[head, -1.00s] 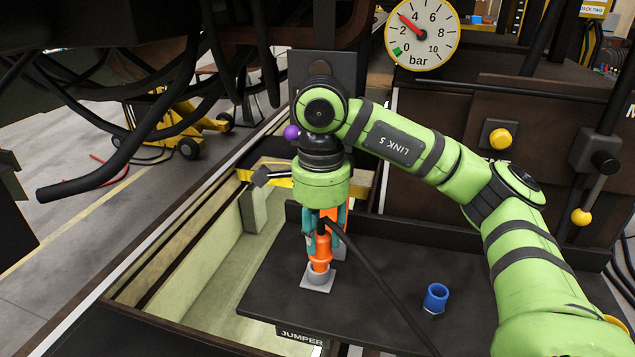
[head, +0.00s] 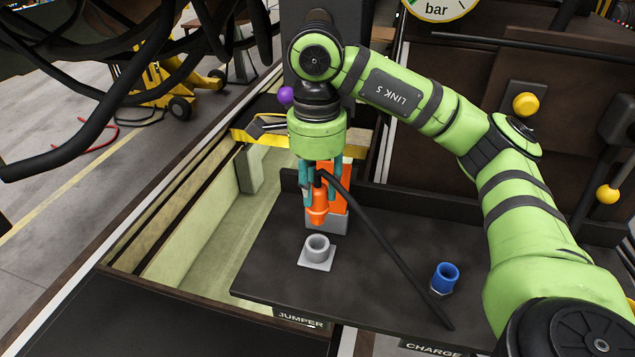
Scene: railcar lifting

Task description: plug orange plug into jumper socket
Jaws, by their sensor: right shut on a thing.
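My right gripper (head: 318,192), with teal fingers pointing down, is shut on the orange plug (head: 318,208). The plug points down with its tip behind and above the jumper socket in the picture, apart from it. The jumper socket (head: 317,251) is a grey ring on a square plate on the dark shelf (head: 385,265), above the JUMPER label (head: 301,319). Its opening shows empty. A black cable (head: 375,235) runs from the plug down to the right across the shelf. My left gripper is not in view.
A blue socket (head: 444,278) stands at right on the shelf, near the CHARGE label (head: 430,348). An orange block with a grey base (head: 330,222) is partly hidden behind the plug. Black hoses (head: 95,125) hang at upper left. A pit lies left of the shelf.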

